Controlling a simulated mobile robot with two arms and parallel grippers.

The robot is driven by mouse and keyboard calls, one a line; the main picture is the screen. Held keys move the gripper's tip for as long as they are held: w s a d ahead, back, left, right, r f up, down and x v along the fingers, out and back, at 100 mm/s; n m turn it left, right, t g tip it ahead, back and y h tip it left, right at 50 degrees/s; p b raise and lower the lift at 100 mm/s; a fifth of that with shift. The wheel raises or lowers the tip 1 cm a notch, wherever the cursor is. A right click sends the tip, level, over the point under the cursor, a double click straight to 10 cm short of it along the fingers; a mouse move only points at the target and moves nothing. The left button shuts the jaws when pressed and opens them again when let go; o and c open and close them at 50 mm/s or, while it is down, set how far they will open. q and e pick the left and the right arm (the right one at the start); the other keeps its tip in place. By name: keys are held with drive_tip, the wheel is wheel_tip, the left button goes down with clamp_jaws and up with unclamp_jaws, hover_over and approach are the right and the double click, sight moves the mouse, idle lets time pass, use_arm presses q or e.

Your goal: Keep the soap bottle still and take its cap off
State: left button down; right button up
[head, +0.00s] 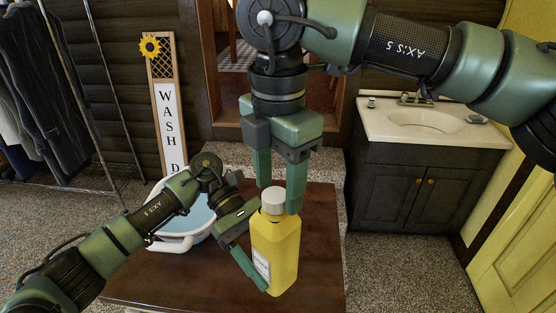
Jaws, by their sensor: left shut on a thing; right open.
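The soap bottle (284,244) is yellow with a pale label and stands upright on the brown table (325,222). Its white cap (273,199) is on its neck. Whether a finger touches the cap cannot be told.
A white basin (167,244) with bluish water stands on the table, left of the bottle and behind my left arm. A sink cabinet (425,190) is at the back right. A tall sign (166,110) and a clothes rack (66,45) stand at the back left. The table's right side is clear.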

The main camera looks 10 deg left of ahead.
drive_tip(key=shift+f, duration=0.7)
